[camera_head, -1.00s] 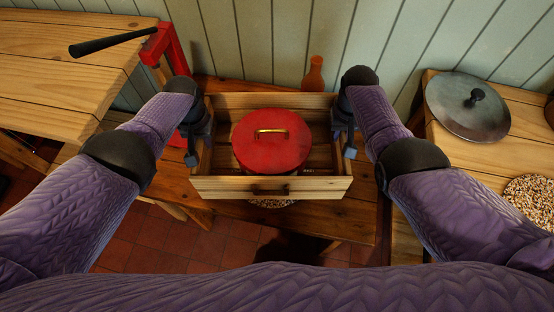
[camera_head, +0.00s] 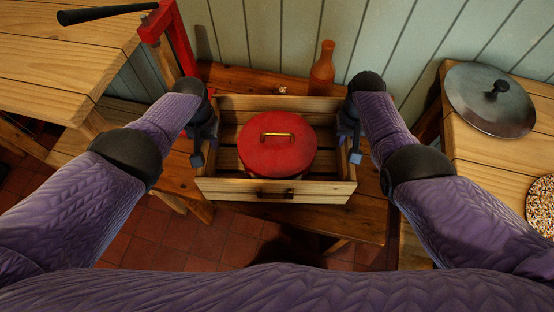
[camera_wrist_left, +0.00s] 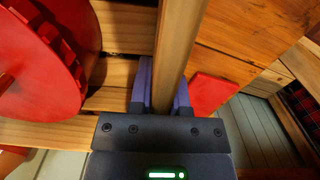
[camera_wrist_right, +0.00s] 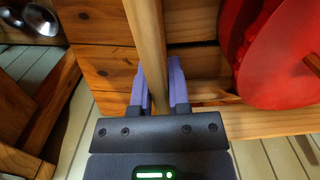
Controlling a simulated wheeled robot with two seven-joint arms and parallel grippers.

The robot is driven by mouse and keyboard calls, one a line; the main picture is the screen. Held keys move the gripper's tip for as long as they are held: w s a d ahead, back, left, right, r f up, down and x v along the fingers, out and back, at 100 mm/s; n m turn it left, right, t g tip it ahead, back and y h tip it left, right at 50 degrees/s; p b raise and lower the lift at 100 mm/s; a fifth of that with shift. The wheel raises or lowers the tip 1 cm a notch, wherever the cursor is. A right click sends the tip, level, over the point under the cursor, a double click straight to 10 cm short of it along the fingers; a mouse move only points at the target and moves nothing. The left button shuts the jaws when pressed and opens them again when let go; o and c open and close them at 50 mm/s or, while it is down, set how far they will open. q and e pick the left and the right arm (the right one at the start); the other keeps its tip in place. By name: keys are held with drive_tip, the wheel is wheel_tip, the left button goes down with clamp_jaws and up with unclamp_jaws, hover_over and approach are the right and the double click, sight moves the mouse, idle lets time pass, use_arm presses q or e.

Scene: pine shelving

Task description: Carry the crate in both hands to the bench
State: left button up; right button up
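The crate (camera_head: 225,188) is an open pale wooden box with a dark handle on its front, level in the middle of the head view. A red round lidded pot (camera_head: 277,155) with a brass handle sits inside. My left gripper (camera_head: 203,150) is at the crate's left wall, its fingers on both sides of the wall board (camera_wrist_left: 178,50) in the left wrist view. My right gripper (camera_head: 349,147) holds the right wall likewise, with the board (camera_wrist_right: 148,40) between its fingers. The wooden bench (camera_head: 240,220) lies under the crate; any gap between them is hard to tell.
An orange-brown bottle (camera_head: 322,70) stands behind the crate near the panelled wall. A red frame with a black handle (camera_head: 105,13) is at the left by a wooden table (camera_head: 50,65). A metal lid (camera_head: 490,100) and a speckled round mat (camera_head: 541,205) lie on the right table.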

use_arm(q)
drive_tip(key=shift+o, duration=1.2)
drive_tip(key=shift+d+r, duration=0.1)
drive_tip(key=shift+r, duration=0.05)
use_arm(e)
drive_tip(key=shift+o, duration=1.1)
drive_tip(key=shift+r, duration=0.15)
use_arm(q)
drive_tip(key=shift+o, duration=0.9)
use_arm(e)
drive_tip(key=shift+o, duration=1)
use_arm(q)
drive_tip(key=r, duration=1.2)
drive_tip(key=shift+w, duration=0.35)
use_arm(e)
wheel_tip(320, 180, up, 12)
drive_tip(key=shift+w, duration=0.3)
